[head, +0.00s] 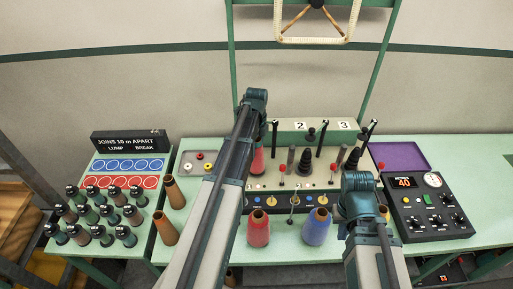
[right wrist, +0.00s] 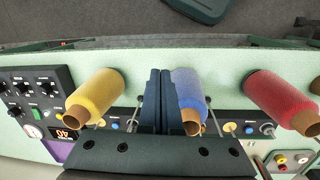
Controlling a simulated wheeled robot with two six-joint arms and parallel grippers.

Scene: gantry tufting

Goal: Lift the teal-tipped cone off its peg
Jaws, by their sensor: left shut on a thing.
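A red cone (head: 258,160) stands at the left end of the green-backed console, partly hidden by my left arm. My left gripper (head: 257,122) is at the top of this cone and shut on it; its fingers are mostly hidden. I cannot make out a teal tip, or whether the cone is clear of a peg. My right gripper (head: 362,183) is low at the console's right; in the right wrist view its fingers (right wrist: 161,100) are together and empty, in front of the blue cone (right wrist: 188,95).
Dark pegs and levers (head: 305,160) rise from the console. A bobbin rack (head: 120,165) stands left, a control box (head: 428,207) right.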

